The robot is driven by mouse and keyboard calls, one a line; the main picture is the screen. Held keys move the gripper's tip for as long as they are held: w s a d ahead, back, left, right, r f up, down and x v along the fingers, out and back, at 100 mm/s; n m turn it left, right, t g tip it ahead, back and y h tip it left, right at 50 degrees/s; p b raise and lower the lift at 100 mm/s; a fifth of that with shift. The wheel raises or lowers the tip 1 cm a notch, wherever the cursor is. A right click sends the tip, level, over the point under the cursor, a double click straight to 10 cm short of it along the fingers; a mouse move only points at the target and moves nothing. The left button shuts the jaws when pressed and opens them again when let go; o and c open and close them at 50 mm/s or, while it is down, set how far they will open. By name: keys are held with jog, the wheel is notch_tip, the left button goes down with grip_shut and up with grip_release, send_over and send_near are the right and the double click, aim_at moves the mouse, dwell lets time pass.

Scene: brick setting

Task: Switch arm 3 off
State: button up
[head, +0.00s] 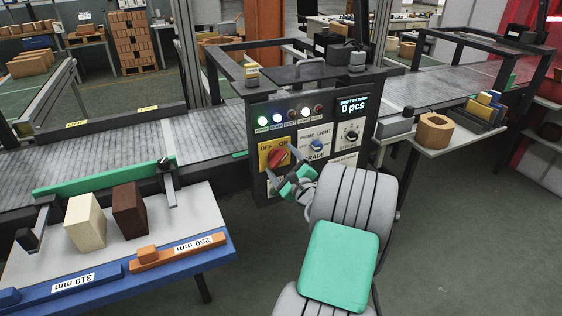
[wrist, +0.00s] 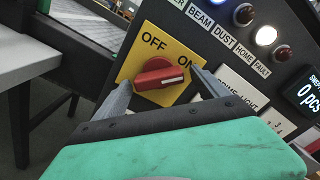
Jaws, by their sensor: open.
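A red rotary knob (head: 278,157) sits on a yellow plate (head: 265,150) marked OFF and ON, on the dark control panel. In the wrist view the knob (wrist: 160,75) has a white mark on its right end, on the ON side of the plate (wrist: 140,58). My gripper (head: 284,166) is at the knob. In the wrist view its two fingers (wrist: 160,80) are open, one on each side of the knob. I cannot tell whether either finger touches it. The lower part of the plate is hidden by my gripper.
The panel carries indicator lamps (head: 291,114), some lit, a display (head: 352,106) reading 0 pcs, and other knobs (head: 318,145). A conveyor (head: 110,148) runs behind.

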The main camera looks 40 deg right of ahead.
jog(key=shift+w, duration=0.25)
jog(key=shift+c, duration=0.5)
jog(key=c, duration=1.3)
